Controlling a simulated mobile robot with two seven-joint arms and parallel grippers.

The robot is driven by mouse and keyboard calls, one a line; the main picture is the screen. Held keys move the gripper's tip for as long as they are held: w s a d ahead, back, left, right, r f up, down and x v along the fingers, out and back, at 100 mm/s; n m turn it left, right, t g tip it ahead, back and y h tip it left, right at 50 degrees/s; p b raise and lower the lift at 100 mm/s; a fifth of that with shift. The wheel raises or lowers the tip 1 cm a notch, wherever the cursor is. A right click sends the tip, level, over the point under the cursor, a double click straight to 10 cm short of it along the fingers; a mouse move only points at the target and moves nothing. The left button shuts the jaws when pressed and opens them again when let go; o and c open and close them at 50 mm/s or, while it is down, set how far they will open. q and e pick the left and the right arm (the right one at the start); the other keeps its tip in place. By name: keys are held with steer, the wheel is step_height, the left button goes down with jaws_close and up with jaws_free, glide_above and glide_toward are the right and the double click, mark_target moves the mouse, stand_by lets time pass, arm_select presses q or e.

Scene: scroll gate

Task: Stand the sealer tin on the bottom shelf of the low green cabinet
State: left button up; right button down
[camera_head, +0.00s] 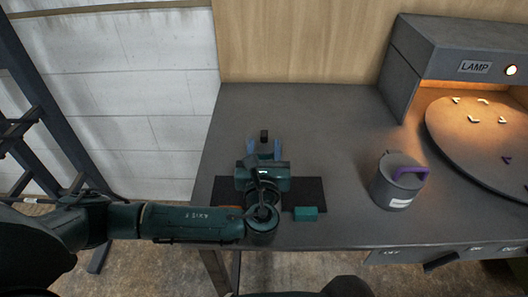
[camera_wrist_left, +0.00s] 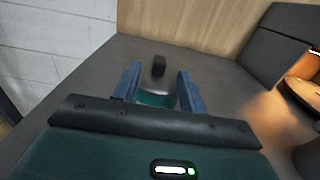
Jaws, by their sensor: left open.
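My left gripper (camera_head: 264,148) is over the grey table, its two blue fingers apart and pointing to the back; the fingers also show in the left wrist view (camera_wrist_left: 157,88). A small black block-like thing (camera_head: 264,135) is just beyond the fingertips; in the left wrist view (camera_wrist_left: 158,66) it is ahead of the gap. Something grey and teal (camera_wrist_left: 156,97) shows between the fingers, partly hidden; I cannot tell what it is. A grey can (camera_head: 398,180) with a purple handle and white label stands upright at the right; its label is unreadable. I see no green cabinet. My right gripper is not in view.
A black mat (camera_head: 225,188) lies under my left arm, with a teal block (camera_head: 306,213) at its front edge. A grey lamp housing (camera_head: 440,50) and a round disc (camera_head: 480,125) with small pieces stand at right. The table's back middle (camera_head: 325,120) is clear.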

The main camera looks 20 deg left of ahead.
mark_target(264, 138)
arm_select(q)
steer(key=x, duration=0.5)
steer(key=shift+p, duration=0.35)
steer(key=shift+c, duration=0.3)
jaws_close()
steer(key=shift+r, duration=0.1)
